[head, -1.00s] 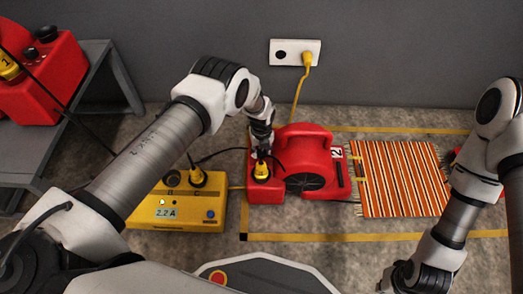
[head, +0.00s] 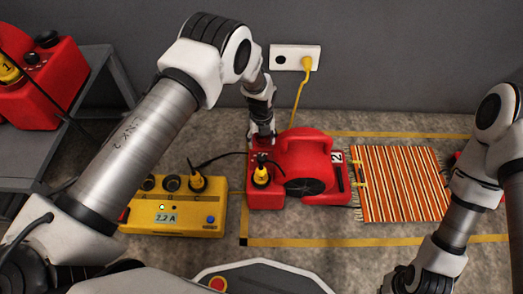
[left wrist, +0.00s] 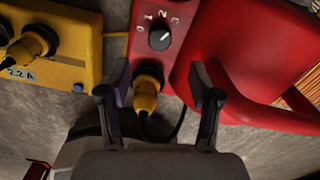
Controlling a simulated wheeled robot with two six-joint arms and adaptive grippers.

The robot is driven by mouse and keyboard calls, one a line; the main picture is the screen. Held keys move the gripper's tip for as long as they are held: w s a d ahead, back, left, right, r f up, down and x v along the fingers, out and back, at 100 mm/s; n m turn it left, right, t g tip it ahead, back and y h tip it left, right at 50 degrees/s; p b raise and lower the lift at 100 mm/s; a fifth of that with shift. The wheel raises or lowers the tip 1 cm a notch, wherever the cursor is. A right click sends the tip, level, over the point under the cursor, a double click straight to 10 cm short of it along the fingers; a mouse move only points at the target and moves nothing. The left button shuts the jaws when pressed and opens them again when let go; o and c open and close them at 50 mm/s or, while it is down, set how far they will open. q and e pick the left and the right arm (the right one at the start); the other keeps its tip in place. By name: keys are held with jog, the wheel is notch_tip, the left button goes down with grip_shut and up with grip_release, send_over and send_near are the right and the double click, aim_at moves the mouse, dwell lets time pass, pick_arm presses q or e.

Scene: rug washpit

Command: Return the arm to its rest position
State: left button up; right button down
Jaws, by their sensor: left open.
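My left gripper (head: 262,137) is open and empty, above the back left part of the red blower (head: 305,150). In the left wrist view its two fingers (left wrist: 160,85) are spread, with a yellow plug (left wrist: 147,88) on the blower showing between them. The plug also shows in the head view (head: 261,175), upright and apart from the gripper. A black dial (left wrist: 160,39) marked 0 to 3 sits on the blower beyond the plug. My right gripper (head: 405,282) is at the bottom edge, partly cut off; its fingers cannot be made out.
A yellow power box (head: 180,219) reading 2.2 A stands left of the blower, with a plug in one socket. A striped rug (head: 400,184) lies to the right. A wall socket (head: 283,57) holds a yellow plug. A grey bench (head: 35,160) bears another red machine (head: 45,90).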

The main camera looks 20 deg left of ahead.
pick_arm(q)
jog(key=shift+r, duration=1.3)
